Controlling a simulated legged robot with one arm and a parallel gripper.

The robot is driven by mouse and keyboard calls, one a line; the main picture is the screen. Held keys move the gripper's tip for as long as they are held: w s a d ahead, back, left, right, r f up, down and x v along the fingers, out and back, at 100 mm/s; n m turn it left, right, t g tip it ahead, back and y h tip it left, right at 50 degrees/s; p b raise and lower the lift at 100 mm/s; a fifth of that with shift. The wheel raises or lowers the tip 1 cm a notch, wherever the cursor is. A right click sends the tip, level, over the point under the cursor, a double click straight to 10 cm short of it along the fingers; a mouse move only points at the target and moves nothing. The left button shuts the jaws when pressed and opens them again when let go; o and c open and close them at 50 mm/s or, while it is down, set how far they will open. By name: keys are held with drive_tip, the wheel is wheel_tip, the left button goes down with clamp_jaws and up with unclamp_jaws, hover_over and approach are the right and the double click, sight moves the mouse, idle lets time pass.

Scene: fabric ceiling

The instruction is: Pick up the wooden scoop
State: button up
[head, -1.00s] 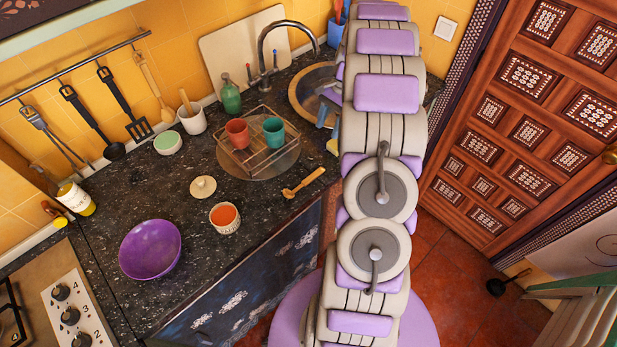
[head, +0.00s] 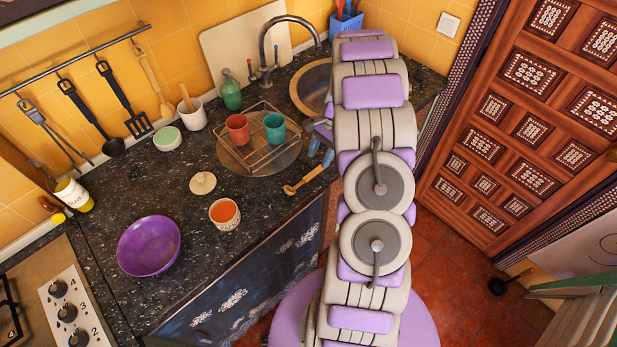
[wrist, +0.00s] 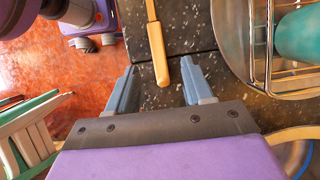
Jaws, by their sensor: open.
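The wooden scoop (head: 305,180) lies on the dark speckled counter near its front edge, its bowl end to the left and its handle pointing up to the right. My gripper (head: 321,152) is just beyond the handle end, partly hidden behind my arm. In the wrist view my gripper (wrist: 159,66) is open, with its two blue-grey fingers apart. The handle of the scoop (wrist: 157,50) reaches down between the fingers, touching neither as far as I can see. The scoop's bowl is outside the wrist view.
A wire rack (head: 282,153) with a red cup (head: 238,130) and a teal cup (head: 274,129) stands close to the scoop. A small bowl with orange contents (head: 224,214), a lid (head: 203,183) and a purple bowl (head: 149,246) are left. The counter's front edge is near.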

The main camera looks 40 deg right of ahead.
sight(313, 173)
drive_tip(key=b+x, duration=0.1)
drive_tip(key=x, duration=0.4)
drive_tip(key=shift+a, duration=0.2)
drive_tip(key=shift+s, duration=0.1)
drive_tip(key=shift+c, duration=0.2)
clamp_jaws()
